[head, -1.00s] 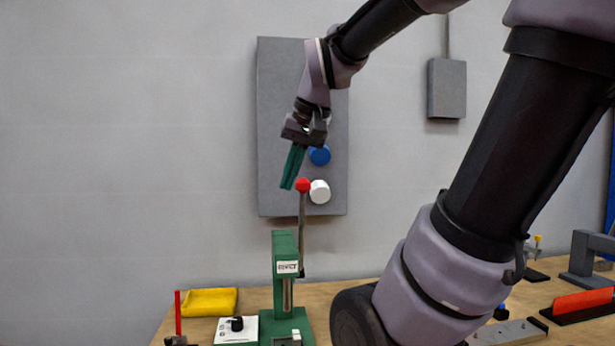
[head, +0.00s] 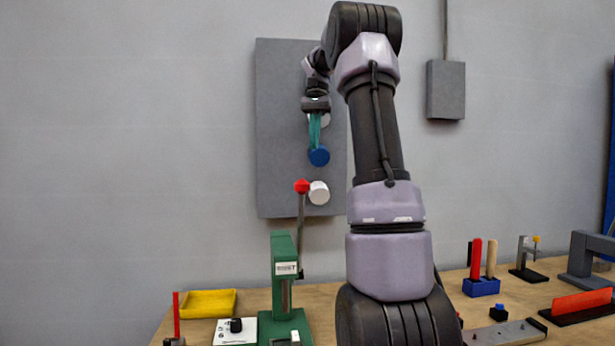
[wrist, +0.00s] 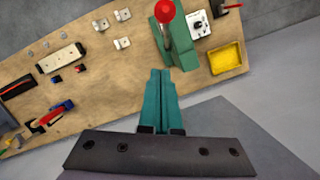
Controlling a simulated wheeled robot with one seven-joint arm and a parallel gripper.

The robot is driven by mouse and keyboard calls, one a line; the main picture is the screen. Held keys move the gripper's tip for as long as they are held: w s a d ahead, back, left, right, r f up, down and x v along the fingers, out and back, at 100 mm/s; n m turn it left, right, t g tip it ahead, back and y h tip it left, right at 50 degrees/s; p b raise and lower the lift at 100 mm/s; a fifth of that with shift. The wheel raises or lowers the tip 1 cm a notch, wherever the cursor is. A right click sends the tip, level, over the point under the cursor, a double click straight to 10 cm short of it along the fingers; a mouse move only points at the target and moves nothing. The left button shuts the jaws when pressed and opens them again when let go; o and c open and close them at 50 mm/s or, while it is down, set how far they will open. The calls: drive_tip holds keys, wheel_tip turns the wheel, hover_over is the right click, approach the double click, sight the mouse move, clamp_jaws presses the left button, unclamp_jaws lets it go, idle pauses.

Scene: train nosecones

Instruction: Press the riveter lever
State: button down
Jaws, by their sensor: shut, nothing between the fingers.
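The green riveter (head: 284,262) stands on the workbench in the head view. Its lever (head: 301,215) rises upright from its side and ends in a red knob (head: 302,186). My gripper (head: 315,145) has teal fingers, shut and empty, pointing down. In the head view it shows above the red knob and slightly to the right, apart from it in the picture. In the wrist view the shut fingertips (wrist: 161,73) point toward the riveter (wrist: 182,45), and the red knob (wrist: 166,11) is at the top, beyond the tips.
A grey wall panel (head: 280,130) with blue (head: 318,156) and white (head: 318,193) knobs is behind the gripper. A white box with a black dial (head: 236,327) and a yellow tray (head: 208,302) are left of the riveter. Several fixtures stand at the bench's right.

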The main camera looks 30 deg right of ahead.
drive_tip(key=shift+w+d, duration=0.15)
drive_tip(key=s+a+f, duration=0.2)
drive_tip(key=f, duration=0.3)
drive_tip(key=s+a+f, duration=0.2)
drive_tip(key=f, duration=0.2)
drive_tip(key=shift+s+a+f, duration=0.3)
drive_tip(key=shift+a+f, duration=0.05)
drive_tip(key=shift+s, duration=0.1)
idle(0.3)
